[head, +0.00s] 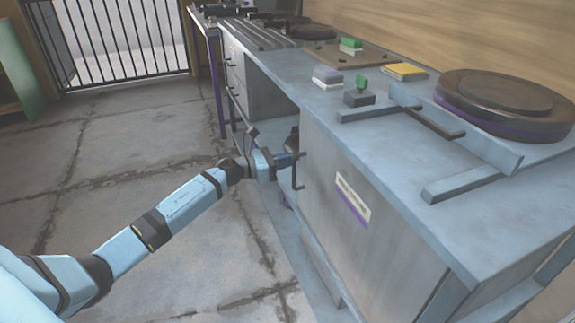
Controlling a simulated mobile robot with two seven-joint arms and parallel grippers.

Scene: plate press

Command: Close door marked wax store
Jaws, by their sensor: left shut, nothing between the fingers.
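A grey cabinet door (335,225) is at the front of the blue-grey bench in the head view. It bears a white label with a purple stripe (352,197), whose lettering is too small to read surely. A dark upright bar handle (298,172) is at the door's left edge. The door looks about in line with the cabinet front; I cannot tell whether it stands slightly ajar. My left gripper (287,160) is shut and empty, just left of the handle. I cannot tell whether it touches the handle or door. My right gripper is not in view.
The bench top (300,85) carries a round dark press plate (505,103), a yellow block (404,71) and several small blocks. A drawer unit (236,75) stands farther back, with an open recess beside it. The concrete floor (130,150) at left is clear. A barred gate (120,40) is behind.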

